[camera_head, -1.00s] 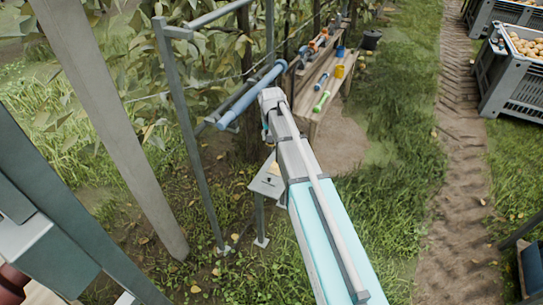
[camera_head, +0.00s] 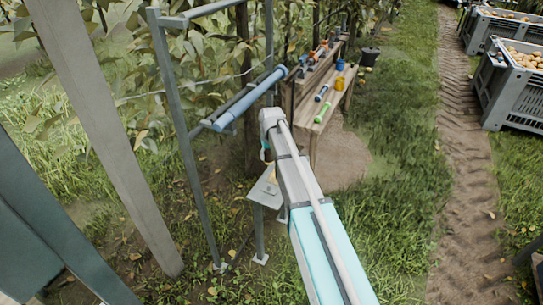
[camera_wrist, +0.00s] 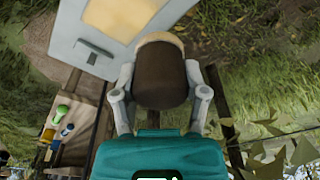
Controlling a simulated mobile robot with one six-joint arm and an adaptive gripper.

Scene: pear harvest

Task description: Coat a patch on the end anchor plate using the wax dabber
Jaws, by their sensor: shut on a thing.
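My gripper (camera_wrist: 161,98) is shut on the wax dabber (camera_wrist: 162,72), a dark brown cylinder with a pale tan end pointing away from me. The end anchor plate (camera_wrist: 78,32) is a pale grey plate at the top left of the wrist view, with a cream-yellow patch (camera_wrist: 122,15) on its face. The dabber's pale end overlaps the patch's lower edge in the picture; I cannot tell whether they touch. In the head view the plate (camera_head: 263,191) stands on a post, partly behind my arm. My gripper and the dabber are mostly hidden there.
A grey metal frame with a blue roller (camera_head: 250,99) stands left of my arm. A wooden bench (camera_head: 330,112) with several tools is behind. Grey crates (camera_head: 505,92) of fruit stand at the right. Grass and a dirt track (camera_head: 458,180) are clear.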

